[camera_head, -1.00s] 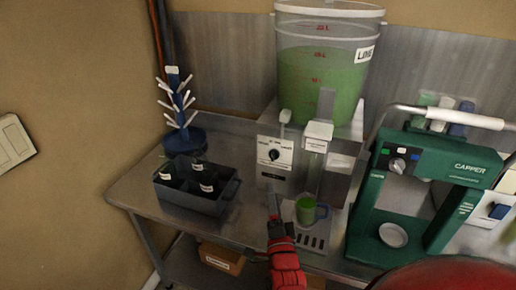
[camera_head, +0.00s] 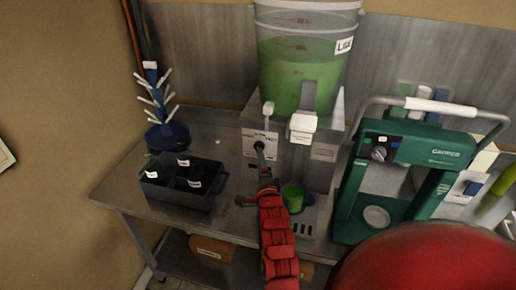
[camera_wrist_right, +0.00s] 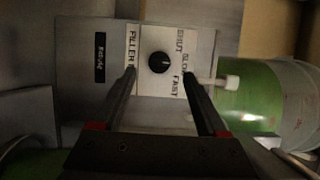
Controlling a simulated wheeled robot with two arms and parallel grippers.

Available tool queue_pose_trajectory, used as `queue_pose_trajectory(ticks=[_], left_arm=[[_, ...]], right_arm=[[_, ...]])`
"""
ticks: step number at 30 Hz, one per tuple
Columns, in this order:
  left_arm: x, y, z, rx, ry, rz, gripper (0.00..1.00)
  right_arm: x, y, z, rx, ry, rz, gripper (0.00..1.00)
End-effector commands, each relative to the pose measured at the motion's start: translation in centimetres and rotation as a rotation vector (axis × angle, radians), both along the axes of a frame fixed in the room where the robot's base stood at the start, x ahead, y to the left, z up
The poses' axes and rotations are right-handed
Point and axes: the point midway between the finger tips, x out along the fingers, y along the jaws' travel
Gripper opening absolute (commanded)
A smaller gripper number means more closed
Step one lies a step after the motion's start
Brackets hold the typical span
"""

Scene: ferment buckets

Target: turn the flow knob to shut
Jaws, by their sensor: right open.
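The black round flow knob (camera_wrist_right: 159,63) sits on a white label plate (camera_wrist_right: 150,86) marked SHUT, SLOW and FAST. The knob's pointer direction is too small to tell surely. In the head view the plate (camera_head: 249,148) is on the filler's front, and the knob is mostly hidden by my gripper. My right gripper (camera_head: 261,151) reaches up to the plate. In the wrist view its two dark fingers (camera_wrist_right: 159,73) stand open, one on each side of the knob, with gaps between them and it. My left gripper is not in view.
A clear bucket of green liquid (camera_head: 285,75) stands on the filler. A green cup (camera_head: 292,199) is below the spout (camera_head: 302,124). A green capper (camera_head: 430,151) stands to the right. A dark crate (camera_head: 180,197) and a bottle tree (camera_head: 167,135) are to the left.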

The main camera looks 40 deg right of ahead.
Motion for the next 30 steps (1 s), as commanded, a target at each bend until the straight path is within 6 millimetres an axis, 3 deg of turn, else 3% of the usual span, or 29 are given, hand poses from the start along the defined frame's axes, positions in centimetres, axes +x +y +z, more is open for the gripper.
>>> queue_pose_trajectory(ticks=[9, 24, 26, 30], left_arm=[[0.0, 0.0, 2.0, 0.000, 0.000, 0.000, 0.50], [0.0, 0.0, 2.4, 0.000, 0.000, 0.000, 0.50], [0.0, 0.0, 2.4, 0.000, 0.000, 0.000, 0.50], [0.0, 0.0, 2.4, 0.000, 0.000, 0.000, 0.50]], right_arm=[[4.3, -2.2, 0.1, 0.002, 0.004, 0.000, 0.76], [5.5, -2.8, -0.1, 0.000, 0.001, 0.000, 0.76], [5.5, -2.8, 0.0, 0.000, 0.001, 0.000, 0.68], [5.5, -2.8, 0.0, 0.000, 0.000, 0.000, 0.43]])
